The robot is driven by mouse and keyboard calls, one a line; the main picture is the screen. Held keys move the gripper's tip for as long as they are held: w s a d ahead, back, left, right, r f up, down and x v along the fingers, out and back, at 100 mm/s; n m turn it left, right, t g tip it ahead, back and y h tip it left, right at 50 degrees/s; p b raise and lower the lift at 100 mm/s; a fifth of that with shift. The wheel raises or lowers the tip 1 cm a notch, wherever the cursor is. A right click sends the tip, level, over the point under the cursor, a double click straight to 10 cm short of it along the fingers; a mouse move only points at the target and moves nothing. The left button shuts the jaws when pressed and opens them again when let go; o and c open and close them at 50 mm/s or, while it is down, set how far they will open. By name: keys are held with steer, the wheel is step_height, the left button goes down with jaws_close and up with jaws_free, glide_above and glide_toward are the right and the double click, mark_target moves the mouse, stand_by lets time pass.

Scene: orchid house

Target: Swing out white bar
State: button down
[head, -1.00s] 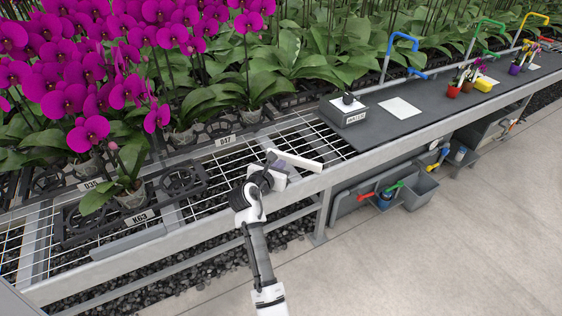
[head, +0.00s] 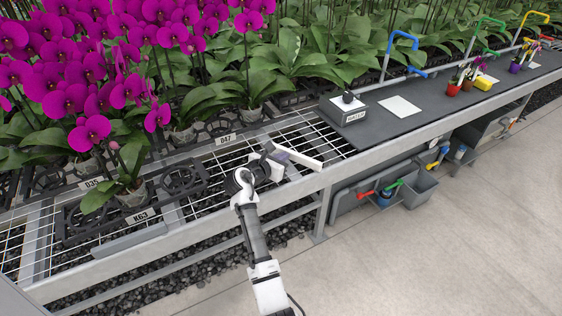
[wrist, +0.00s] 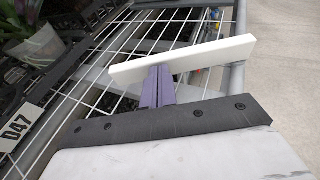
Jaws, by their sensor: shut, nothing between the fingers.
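The white bar (head: 305,158) is a flat, narrow strip at the front edge of the mesh bench, its right end over the metal rim. In the wrist view the white bar (wrist: 205,58) runs across the picture, rising to the right. My gripper (head: 280,155) is at the bar's left part, its purple fingers closed together with nothing between them. In the wrist view the fingertips of my gripper (wrist: 158,72) meet or overlap the bar's lower edge; whether they touch it is not certain. The bar's mounting is not clearly visible.
Potted orchids (head: 130,192) and black trays (head: 180,180) stand on the mesh left of my gripper. A grey box (head: 343,112) and a white sheet (head: 400,107) are on the dark bench top to the right. The concrete floor (head: 420,260) in front is clear.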

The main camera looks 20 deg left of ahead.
mark_target(286, 149)
steer(key=w+m+g+h, duration=0.2)
steer(key=w+m+h, duration=0.2)
steer(key=h, duration=0.1)
steer(key=shift+w+r, duration=0.1)
steer(key=shift+w, duration=0.05)
steer(key=shift+w+d, duration=0.2)
steer(key=shift+w, duration=0.55)
